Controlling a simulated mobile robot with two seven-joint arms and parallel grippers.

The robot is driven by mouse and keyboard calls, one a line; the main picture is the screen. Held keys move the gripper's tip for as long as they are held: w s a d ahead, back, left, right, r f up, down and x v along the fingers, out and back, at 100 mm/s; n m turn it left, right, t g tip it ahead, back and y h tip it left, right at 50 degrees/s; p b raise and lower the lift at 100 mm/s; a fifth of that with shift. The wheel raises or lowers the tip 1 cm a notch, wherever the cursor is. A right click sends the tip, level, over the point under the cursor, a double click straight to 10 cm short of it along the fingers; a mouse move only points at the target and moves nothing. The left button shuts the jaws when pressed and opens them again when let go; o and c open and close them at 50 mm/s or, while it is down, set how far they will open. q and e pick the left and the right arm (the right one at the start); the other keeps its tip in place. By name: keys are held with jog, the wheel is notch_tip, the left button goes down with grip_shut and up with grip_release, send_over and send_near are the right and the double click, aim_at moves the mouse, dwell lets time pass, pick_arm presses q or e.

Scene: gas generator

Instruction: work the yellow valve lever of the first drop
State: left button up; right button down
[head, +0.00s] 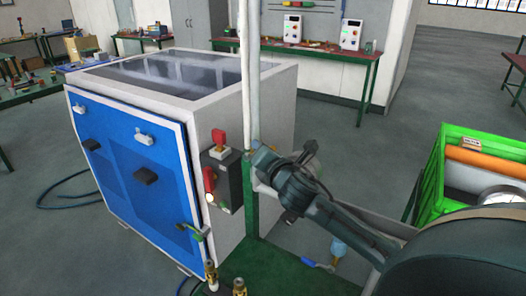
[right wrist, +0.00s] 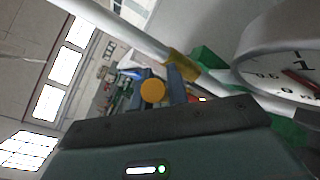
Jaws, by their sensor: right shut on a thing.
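My right gripper (head: 258,160) reaches in from the lower right to the white vertical pipe (head: 250,75) beside the blue-fronted cabinet. In the right wrist view its two grey fingers (right wrist: 155,88) are closed around a round yellow-orange piece (right wrist: 153,92), which looks like the end of the yellow valve lever. A darker yellow fitting (right wrist: 182,65) sits on the white pipe (right wrist: 130,32) just beyond the fingers. In the head view, my gripper and wrist hide most of the valve. My left gripper is not in view.
Brass fittings (head: 211,274) stand low in front. A green crate (head: 452,150) is at the right. A gauge (right wrist: 292,62) is close to my right wrist camera. Grey floor is open behind.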

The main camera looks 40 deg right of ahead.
jog(key=shift+r, duration=0.1)
dwell(0.3)
jog(key=c, duration=1.4)
grip_release()
jog(key=shift+o, duration=0.2)
jog(key=b+v, duration=0.1)
jog(key=v, duration=1.2)
jog(key=shift+b, duration=0.3)
jog(key=shift+s, duration=0.1)
jog(key=shift+c, duration=0.2)
